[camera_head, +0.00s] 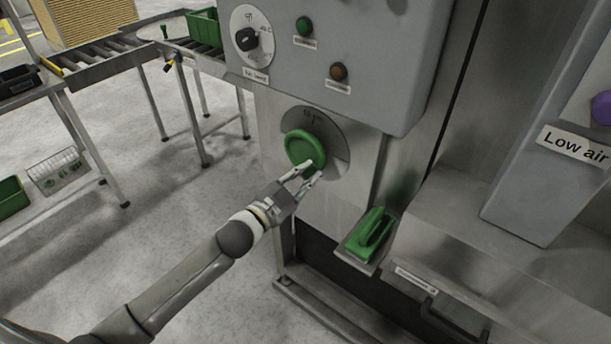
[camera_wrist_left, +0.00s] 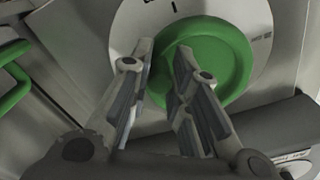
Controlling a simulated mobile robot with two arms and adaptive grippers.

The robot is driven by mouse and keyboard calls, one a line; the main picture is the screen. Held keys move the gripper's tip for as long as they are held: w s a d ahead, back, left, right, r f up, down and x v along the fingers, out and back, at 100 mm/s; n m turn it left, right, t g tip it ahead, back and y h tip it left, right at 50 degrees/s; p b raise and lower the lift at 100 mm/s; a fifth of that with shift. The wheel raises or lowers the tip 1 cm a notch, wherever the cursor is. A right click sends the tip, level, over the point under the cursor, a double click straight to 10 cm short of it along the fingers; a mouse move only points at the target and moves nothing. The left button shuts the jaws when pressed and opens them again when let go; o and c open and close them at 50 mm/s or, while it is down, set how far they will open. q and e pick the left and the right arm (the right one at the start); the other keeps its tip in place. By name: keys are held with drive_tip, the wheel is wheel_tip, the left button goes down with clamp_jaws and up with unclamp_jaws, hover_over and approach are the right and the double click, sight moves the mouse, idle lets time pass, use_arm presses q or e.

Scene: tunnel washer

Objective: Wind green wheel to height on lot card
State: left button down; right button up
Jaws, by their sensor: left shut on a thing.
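The green wheel (camera_head: 303,149) sits on a round grey dial plate (camera_head: 336,140) on the front of the machine, below the control box. It also shows in the left wrist view (camera_wrist_left: 222,56), with part of the pale dial plate (camera_wrist_left: 134,22) around it. My left gripper (camera_head: 313,171) is at the wheel's lower right edge, shut on its rim or a grip there. In the left wrist view my left gripper (camera_wrist_left: 164,55) has its two fingers at the wheel's left side; what lies between the tips is partly hidden. The lot card cannot be made out. My right gripper is not in view.
A green handle (camera_head: 373,232) stands on a small ledge to the right of the wheel. The control box (camera_head: 380,70) juts out above, with a black rotary knob (camera_head: 247,39), a green button (camera_head: 304,26) and an amber button (camera_head: 338,71). A roller conveyor (camera_head: 90,72) stands at left.

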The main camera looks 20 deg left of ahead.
use_arm(q)
drive_tip(key=shift+s+a+f, duration=0.1)
drive_tip(key=shift+f, duration=0.4)
drive_tip(key=c, duration=1.3)
unclamp_jaws()
drive_tip(key=shift+a+r, duration=0.1)
drive_tip(key=shift+r, duration=0.05)
drive_tip(key=shift+r, duration=0.1)
drive_tip(key=v, duration=1.2)
